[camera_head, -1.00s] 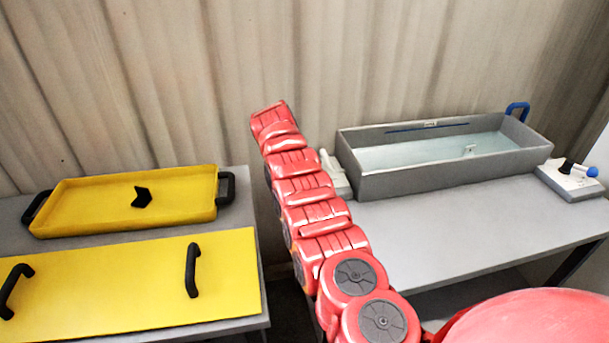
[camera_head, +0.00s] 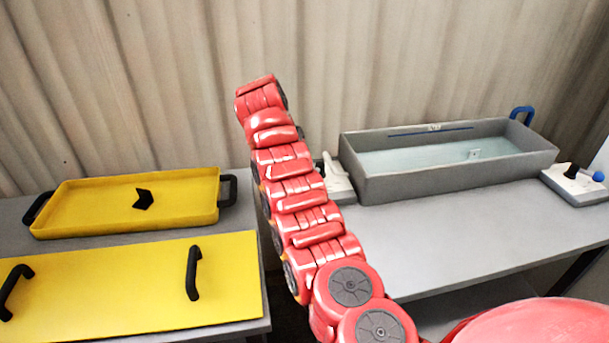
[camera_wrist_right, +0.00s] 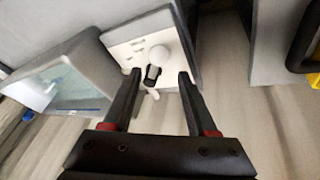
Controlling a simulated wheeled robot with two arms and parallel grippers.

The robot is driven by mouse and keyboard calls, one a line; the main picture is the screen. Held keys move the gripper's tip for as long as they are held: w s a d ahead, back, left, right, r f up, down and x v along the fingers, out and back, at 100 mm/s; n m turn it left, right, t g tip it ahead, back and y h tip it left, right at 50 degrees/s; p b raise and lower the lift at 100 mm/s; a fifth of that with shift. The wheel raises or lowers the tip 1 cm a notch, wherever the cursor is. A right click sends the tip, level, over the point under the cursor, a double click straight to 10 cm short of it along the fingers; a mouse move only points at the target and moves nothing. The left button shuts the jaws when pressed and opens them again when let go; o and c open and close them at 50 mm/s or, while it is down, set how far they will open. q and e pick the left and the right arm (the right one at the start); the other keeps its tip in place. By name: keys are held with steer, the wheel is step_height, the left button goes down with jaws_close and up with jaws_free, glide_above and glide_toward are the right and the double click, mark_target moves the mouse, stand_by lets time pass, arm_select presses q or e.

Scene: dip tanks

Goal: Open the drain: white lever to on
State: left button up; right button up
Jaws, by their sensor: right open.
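The white lever (camera_wrist_right: 159,54) has a round white knob and stands on a pale control box (camera_wrist_right: 139,40) beside the grey tank. My right gripper (camera_wrist_right: 159,74) is open, with its two black fingers spread on either side of the lever in the right wrist view. Whether they touch it I cannot tell. In the head view the box (camera_head: 338,185) shows only partly, behind my red right arm, and that gripper is hidden. The grey tank (camera_head: 450,176) holds clear liquid; it also shows in the right wrist view (camera_wrist_right: 96,62). My left gripper is not in view.
A second box (camera_head: 578,187) with a black lever and a blue knob (camera_head: 598,176) stands right of the tank. A yellow tray (camera_head: 75,215) and a yellow lid (camera_head: 120,285) with black handles lie on the left table. The right table's front is clear.

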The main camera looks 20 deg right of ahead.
steer(key=v, duration=0.9)
